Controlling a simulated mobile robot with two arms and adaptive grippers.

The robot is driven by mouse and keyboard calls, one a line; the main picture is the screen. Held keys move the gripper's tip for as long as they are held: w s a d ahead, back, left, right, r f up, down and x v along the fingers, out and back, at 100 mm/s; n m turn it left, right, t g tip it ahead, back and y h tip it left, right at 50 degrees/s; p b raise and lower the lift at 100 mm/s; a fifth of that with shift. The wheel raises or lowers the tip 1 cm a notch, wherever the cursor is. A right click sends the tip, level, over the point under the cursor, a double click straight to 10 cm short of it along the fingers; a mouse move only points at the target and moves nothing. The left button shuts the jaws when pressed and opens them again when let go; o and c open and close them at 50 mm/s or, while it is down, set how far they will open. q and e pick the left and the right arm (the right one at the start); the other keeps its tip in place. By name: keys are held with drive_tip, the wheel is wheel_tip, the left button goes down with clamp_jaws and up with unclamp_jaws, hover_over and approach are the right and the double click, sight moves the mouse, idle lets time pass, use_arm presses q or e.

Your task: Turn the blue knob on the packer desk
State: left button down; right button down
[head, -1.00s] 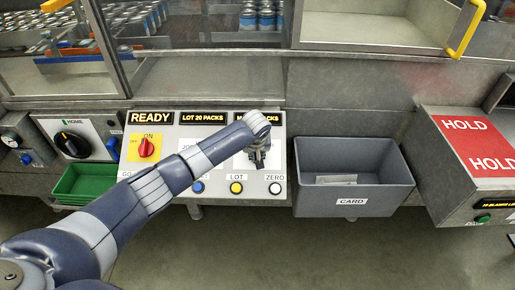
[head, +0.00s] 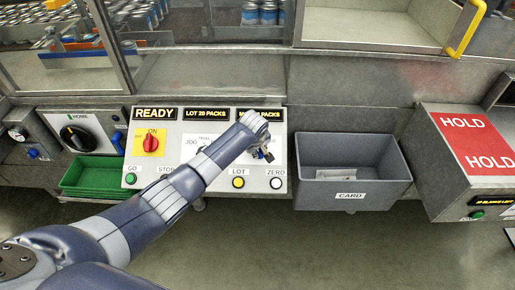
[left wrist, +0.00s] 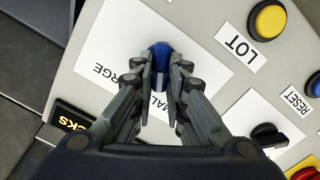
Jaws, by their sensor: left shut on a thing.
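The blue knob (left wrist: 159,50) is on the white panel of the packer desk (head: 222,128), among white label cards. In the left wrist view it lies between the tips of my left gripper, which is shut on it. In the head view my left gripper (head: 263,155) is at the right part of the panel, tilted, and the knob is mostly hidden there. My right gripper is not in view.
A red switch (head: 150,144) on yellow, a green GO button (head: 130,179), a yellow LOT button (head: 238,183) and a white ZERO button (head: 276,183) share the panel. A grey CARD bin (head: 350,196) stands right, a green tray (head: 90,178) left.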

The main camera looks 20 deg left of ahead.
use_arm(q)
drive_tip(key=c, duration=1.6)
unclamp_jaws()
drive_tip(key=a+v, duration=0.1)
drive_tip(key=v, duration=1.1)
drive_tip(key=shift+d, duration=0.35)
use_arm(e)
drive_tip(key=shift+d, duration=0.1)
